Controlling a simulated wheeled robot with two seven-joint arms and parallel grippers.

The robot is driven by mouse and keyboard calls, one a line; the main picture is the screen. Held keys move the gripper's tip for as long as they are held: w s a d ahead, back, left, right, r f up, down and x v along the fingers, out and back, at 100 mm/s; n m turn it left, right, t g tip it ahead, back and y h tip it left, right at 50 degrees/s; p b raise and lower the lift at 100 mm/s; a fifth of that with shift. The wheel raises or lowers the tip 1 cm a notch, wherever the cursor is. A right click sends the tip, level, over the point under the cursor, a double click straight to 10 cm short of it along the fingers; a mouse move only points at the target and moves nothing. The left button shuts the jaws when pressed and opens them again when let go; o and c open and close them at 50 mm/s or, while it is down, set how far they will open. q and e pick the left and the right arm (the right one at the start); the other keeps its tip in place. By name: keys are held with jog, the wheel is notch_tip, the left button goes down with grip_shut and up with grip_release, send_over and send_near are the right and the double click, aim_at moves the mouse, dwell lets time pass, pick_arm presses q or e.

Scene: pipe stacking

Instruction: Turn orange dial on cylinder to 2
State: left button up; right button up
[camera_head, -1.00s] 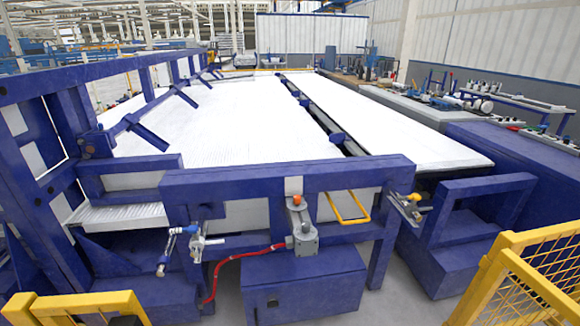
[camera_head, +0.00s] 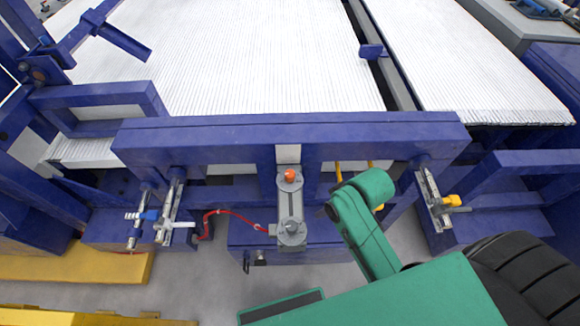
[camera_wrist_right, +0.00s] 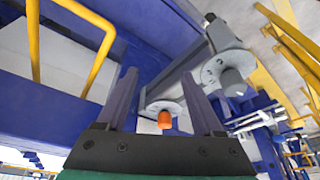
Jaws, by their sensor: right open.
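The orange dial (camera_head: 290,174) sits on a round grey disc at the top end of a grey cylinder unit (camera_head: 291,207) on the front of the blue frame. In the right wrist view the orange dial (camera_wrist_right: 165,121) shows between the two fingers of my right gripper (camera_wrist_right: 160,80). The fingers are apart and nothing is held; I cannot tell how far the dial is beyond them. The grey cylinder unit also shows there (camera_wrist_right: 190,67), with a grey knob (camera_wrist_right: 232,82) at its other end. The dial's numbers are too small to read. My left gripper is not in view.
A blue crossbeam (camera_head: 220,137) runs behind the dial. A red hose (camera_head: 230,212) joins the unit at its left. Clamps stand left (camera_head: 170,210) and right (camera_head: 432,197). A yellow handle (camera_wrist_right: 95,60) is near the gripper at upper left. White pipes (camera_head: 240,60) lie behind.

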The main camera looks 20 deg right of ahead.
jog(key=w+a+r+n+g+y, duration=0.2)
jog(key=w+a+r+n, duration=0.5)
jog(key=w+a+n, duration=0.3)
notch_tip(320, 180, up, 7)
jog(key=n+g+h, duration=0.2)
jog(key=n+h, duration=0.1)
jog(key=n, duration=0.2)
send_over(290, 173)
notch_tip(290, 173, down, 15)
jog(key=shift+s+r+p, duration=0.1)
jog(key=shift+r+p, duration=0.1)
jog(key=shift+p, duration=0.45)
jog(key=shift+c, duration=0.3)
jog(key=shift+m, duration=0.3)
grip_shut()
